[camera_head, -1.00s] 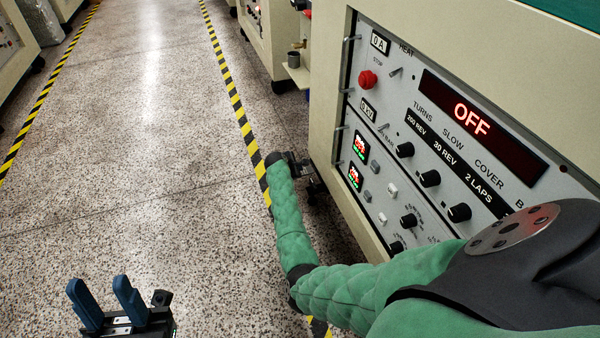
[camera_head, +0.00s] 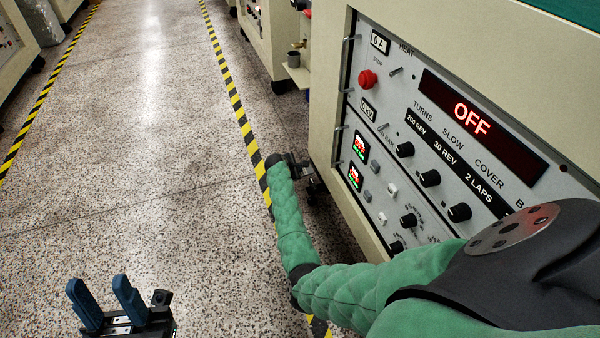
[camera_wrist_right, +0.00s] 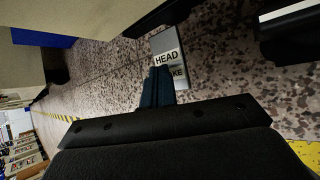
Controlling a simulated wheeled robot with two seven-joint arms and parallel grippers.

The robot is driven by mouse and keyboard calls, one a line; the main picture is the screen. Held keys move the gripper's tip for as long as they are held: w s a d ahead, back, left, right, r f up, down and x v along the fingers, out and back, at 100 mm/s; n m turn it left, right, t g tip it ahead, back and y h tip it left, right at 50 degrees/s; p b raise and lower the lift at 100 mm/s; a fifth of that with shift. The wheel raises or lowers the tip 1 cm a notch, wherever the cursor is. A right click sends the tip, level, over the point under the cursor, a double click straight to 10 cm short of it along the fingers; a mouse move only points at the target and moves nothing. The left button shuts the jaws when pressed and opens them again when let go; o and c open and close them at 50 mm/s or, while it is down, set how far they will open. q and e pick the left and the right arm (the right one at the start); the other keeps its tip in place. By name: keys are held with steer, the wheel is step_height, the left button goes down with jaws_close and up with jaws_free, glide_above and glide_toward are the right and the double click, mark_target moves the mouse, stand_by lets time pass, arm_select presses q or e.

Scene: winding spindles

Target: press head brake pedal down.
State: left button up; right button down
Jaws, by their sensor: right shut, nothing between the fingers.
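The head brake pedal (camera_wrist_right: 166,42) shows in the right wrist view as a grey plate with a white label reading HEAD and, partly covered, the end of a second word. My right gripper (camera_wrist_right: 160,70) is shut and empty, its blue fingers together over the lower part of the label. I cannot tell whether the fingertips touch the pedal. In the head view the right gripper (camera_head: 303,172) is low beside the cabinet, and the pedal cannot be made out there. My left gripper (camera_head: 99,284) is open and empty at the lower left.
The beige cabinet (camera_head: 324,90) with its control panel (camera_head: 395,110) stands right of my right arm; its display (camera_head: 480,127) reads OFF. A yellow-black floor stripe (camera_head: 236,105) runs beside it. The speckled floor (camera_head: 140,180) to the left is clear.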

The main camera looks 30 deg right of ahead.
steer(key=shift+f, duration=0.65)
stand_by(0.6)
steer(key=shift+r, duration=0.15)
steer(key=shift+r+p, duration=1.45)
steer(key=shift+p, duration=0.8)
step_height(320, 180, up, 5)
steer(key=p, duration=0.5)
steer(key=shift+p, duration=0.35)
